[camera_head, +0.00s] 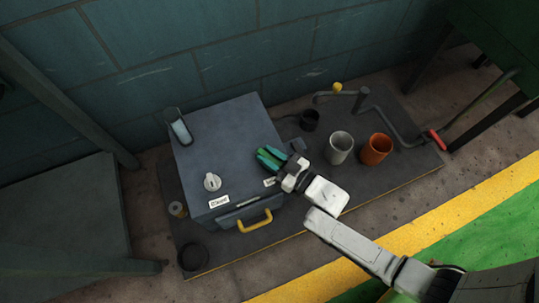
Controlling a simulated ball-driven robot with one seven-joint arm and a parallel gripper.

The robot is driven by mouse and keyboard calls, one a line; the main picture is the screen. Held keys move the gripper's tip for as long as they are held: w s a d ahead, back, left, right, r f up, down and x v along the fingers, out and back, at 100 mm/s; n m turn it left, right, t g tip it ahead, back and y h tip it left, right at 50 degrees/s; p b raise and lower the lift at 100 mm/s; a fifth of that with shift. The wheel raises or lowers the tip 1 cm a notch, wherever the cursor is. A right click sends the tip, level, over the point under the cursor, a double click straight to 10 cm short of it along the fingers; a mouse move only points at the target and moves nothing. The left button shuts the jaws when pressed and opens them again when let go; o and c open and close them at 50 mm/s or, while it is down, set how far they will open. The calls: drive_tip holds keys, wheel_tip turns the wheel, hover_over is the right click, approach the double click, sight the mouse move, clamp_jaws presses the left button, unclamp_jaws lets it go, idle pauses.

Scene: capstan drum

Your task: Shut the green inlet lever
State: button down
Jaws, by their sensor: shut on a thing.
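The green inlet lever (265,161) shows as a small green patch at the right side of the top of a dark grey box (225,133). My gripper (270,156) reaches in from the lower right and is shut on the lever. Its jaws and wrist hide most of the lever and its mount, so I cannot tell the lever's exact angle. A white label by my wrist is partly covered.
The box carries a pale knob (212,182), a clear tube (180,131) and a yellow front handle (254,221). Right of my gripper stand a grey cup (340,147), an orange cup (376,149) and a bent pipe with a red grip (437,140). A wall stands behind.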

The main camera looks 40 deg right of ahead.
drive_tip(key=c, duration=1)
unclamp_jaws()
drive_tip(key=shift+o, duration=0.2)
drive_tip(key=shift+s, duration=0.1)
drive_tip(key=p+v, duration=0.3)
drive_tip(key=v, duration=0.7)
drive_tip(key=shift+s+d, duration=0.15)
drive_tip(key=shift+s, duration=0.15)
drive_tip(key=shift+c, duration=0.2)
